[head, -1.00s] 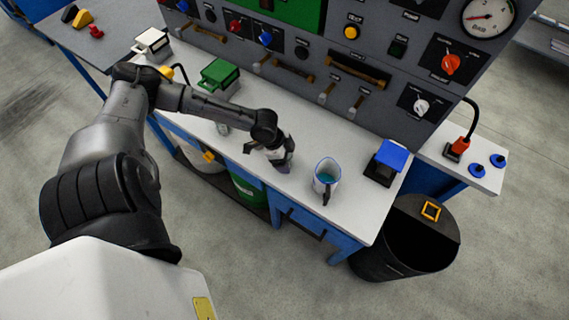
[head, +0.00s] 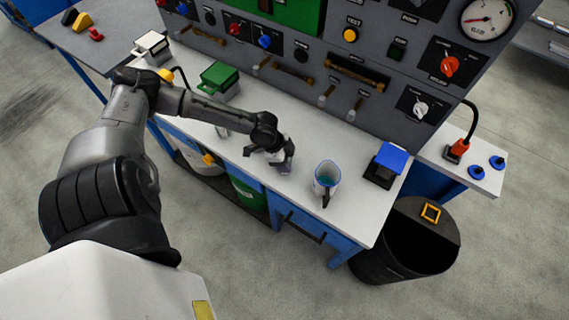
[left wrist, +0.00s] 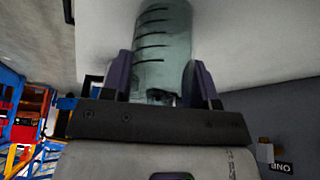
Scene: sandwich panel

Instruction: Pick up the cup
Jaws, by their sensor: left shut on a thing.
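The cup (left wrist: 163,40) is a translucent grey-green cylinder with dark marks on its side, seen in the left wrist view. My left gripper (left wrist: 162,82) is shut on it, with one dark finger on each side. In the head view, my left gripper (head: 283,161) is low over the white bench top, left of a jug; it mostly hides the cup there. I cannot tell whether the cup touches the bench. My right gripper is in neither view.
The jug (head: 327,176) holds blue liquid and has a dark handle. A blue-lidded black box (head: 388,160) stands farther right. A green box (head: 219,76) is at the left. The control panel (head: 385,112) rises behind the white bench (head: 345,226). A black bin (head: 385,265) stands below.

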